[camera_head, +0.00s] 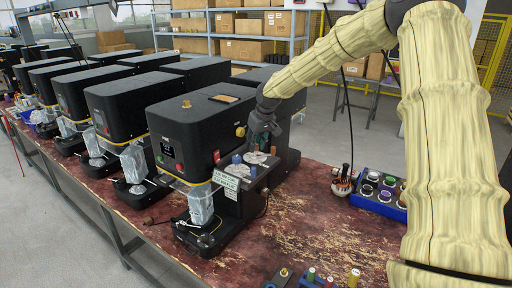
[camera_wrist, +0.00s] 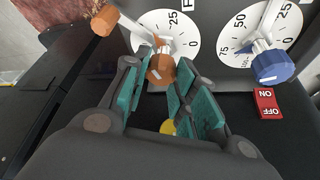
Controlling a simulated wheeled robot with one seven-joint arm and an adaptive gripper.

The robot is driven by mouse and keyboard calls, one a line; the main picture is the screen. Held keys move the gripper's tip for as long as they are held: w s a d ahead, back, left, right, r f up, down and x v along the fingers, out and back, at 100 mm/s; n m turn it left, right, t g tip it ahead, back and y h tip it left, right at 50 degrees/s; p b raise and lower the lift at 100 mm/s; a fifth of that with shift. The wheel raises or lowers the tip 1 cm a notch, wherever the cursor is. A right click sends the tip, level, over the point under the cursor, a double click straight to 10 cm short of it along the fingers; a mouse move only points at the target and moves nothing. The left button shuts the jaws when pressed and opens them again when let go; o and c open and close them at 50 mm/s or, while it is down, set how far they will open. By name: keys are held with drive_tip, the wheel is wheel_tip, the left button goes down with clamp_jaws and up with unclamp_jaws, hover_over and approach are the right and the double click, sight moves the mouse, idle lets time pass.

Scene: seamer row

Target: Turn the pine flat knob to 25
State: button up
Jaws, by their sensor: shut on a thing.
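A brown, wood-coloured knob (camera_wrist: 160,70) stands on a white round dial (camera_wrist: 185,28) marked 0 and 25 in the wrist view. My gripper (camera_wrist: 160,75) has its teal-padded fingers on both sides of this knob, shut on it. The fingers and knob hide the dial's lower left part, so I cannot read the pointer's exact setting. In the head view my gripper (camera_head: 262,145) reaches down to the dial plate on the front machine (camera_head: 190,130), and the knob is hidden there.
A blue knob (camera_wrist: 275,67) on a second dial (camera_wrist: 240,40) stands close at the right. A red ON/OFF plate (camera_wrist: 268,103) lies below it. Another brown knob on a rod (camera_wrist: 105,20) is at the upper left. A blue tray (camera_head: 380,200) of coloured items is at the right.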

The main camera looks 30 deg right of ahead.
drive_tip(key=m+b, duration=0.1)
drive_tip(key=m, duration=0.1)
drive_tip(key=m+h+b, duration=0.1)
drive_tip(key=shift+w+r+m+h, duration=0.15)
drive_tip(key=shift+m+h, duration=0.15)
drive_tip(key=shift+m, duration=0.1)
drive_tip(key=shift+a+m+g+h+b, duration=0.1)
drive_tip(key=shift+m+g+h+b, duration=0.2)
drive_tip(key=shift+m, duration=0.75)
drive_tip(key=shift+a+m+g+h+b, duration=0.1)
drive_tip(key=shift+m+g+h+b, duration=0.15)
drive_tip(key=shift+m, duration=1.1)
drive_tip(key=o, duration=1)
drive_tip(key=v, duration=1.1)
drive_tip(key=shift+a+r, duration=0.2)
drive_tip(key=shift+r, duration=0.15)
